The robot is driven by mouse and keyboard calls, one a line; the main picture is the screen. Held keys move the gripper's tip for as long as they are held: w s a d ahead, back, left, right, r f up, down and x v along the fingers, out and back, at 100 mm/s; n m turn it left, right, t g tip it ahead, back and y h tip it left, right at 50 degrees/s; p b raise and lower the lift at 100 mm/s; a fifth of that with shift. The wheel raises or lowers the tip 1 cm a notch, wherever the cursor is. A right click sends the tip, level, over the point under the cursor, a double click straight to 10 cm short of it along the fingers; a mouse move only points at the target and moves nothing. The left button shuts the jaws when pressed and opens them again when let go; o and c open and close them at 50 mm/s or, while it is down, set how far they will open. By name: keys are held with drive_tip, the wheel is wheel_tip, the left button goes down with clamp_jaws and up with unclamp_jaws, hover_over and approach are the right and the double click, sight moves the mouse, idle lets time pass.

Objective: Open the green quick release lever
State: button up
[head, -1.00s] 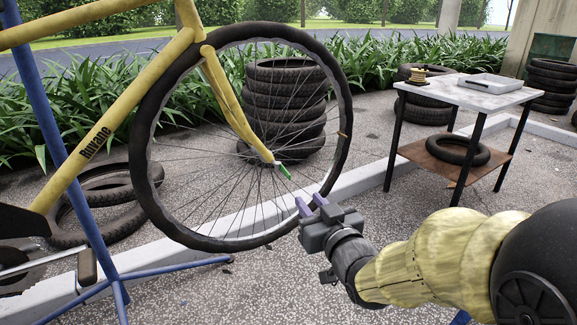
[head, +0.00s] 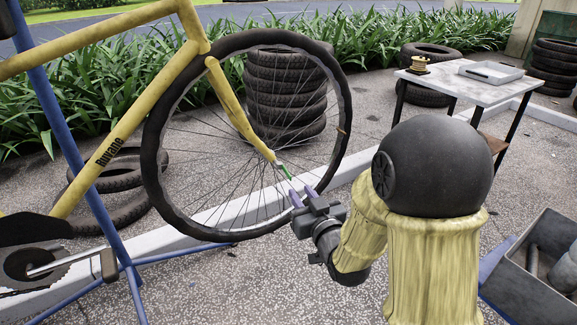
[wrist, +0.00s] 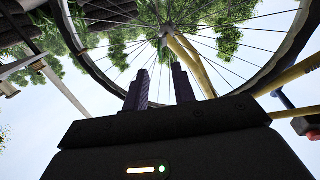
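The green quick release lever (head: 287,173) sits at the front wheel hub, at the lower end of the yellow fork (head: 236,113), and points down and right. My gripper (head: 303,194) is just below and right of the lever, with its two purple fingers apart and nothing between them. In the wrist view the gripper's fingers (wrist: 160,68) point up toward the hub (wrist: 166,30). The green lever (wrist: 153,62) shows there as a small, thin strip close to the fingertips. I cannot tell whether the fingers touch it.
The bicycle wheel (head: 157,200) with thin spokes surrounds the hub. A blue stand (head: 75,150) holds the bike at left. Stacked tires (head: 285,95) stand behind the wheel. A table with a tray (head: 490,88) is at right, and a grey bin (head: 525,285) at lower right.

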sight(289, 175)
drive_tip(key=p, duration=0.2)
drive_tip(key=shift+w+a+r+p, duration=0.1)
drive_tip(key=shift+r+p, duration=0.1)
drive_tip(key=shift+p, duration=0.1)
drive_tip(key=x, duration=0.2)
drive_tip(key=b+x, duration=0.1)
drive_tip(key=x, duration=0.2)
drive_tip(key=b+x, duration=0.1)
drive_tip(key=x, duration=0.1)
drive_tip(key=shift+w+a+f, duration=0.1)
drive_tip(key=shift+w+f, duration=0.1)
drive_tip(key=shift+f, duration=0.15)
drive_tip(key=shift+w+a+r, duration=0.1)
drive_tip(key=shift+w+a, duration=0.15)
drive_tip(key=shift+w, duration=0.35)
clamp_jaws()
